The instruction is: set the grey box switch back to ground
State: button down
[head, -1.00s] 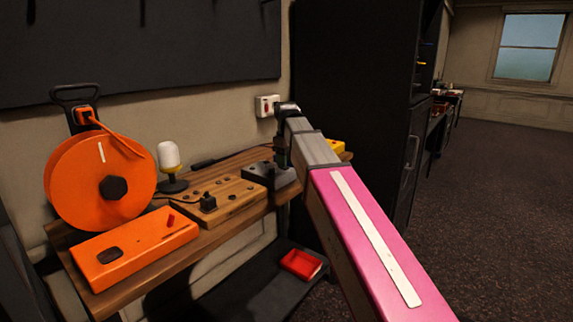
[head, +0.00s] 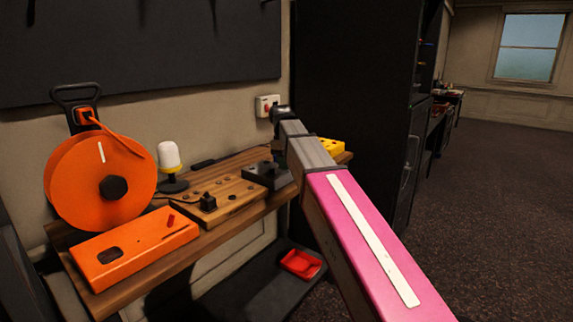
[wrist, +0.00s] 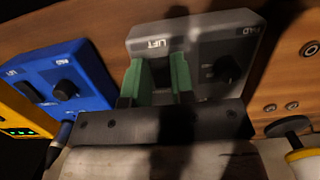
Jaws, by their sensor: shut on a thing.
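The grey box (head: 262,176) sits on the wooden desk at the right, partly behind my arm in the head view. In the wrist view the grey box (wrist: 222,48) carries the labels LIFT and PAD, upside down, with a dark knob at its right. My gripper (wrist: 160,80) has its two green fingers down at the grey box, just below the LIFT label. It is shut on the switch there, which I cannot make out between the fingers. In the head view my gripper (head: 279,155) is mostly hidden by my wrist and arm.
A blue box (wrist: 68,82) with a knob stands left of the grey box in the wrist view, with a yellow box (wrist: 18,118) beyond it. The head view shows a wooden panel (head: 222,196), orange box (head: 150,250), orange reel (head: 75,185) and lamp (head: 169,157) on the desk.

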jog(key=shift+a+g+h, duration=0.1)
jog(key=shift+g+h, duration=0.4)
jog(key=shift+h, duration=0.1)
jog(key=c, duration=1)
grip_release()
jog(key=shift+o, duration=0.2)
jog(key=shift+w, duration=0.15)
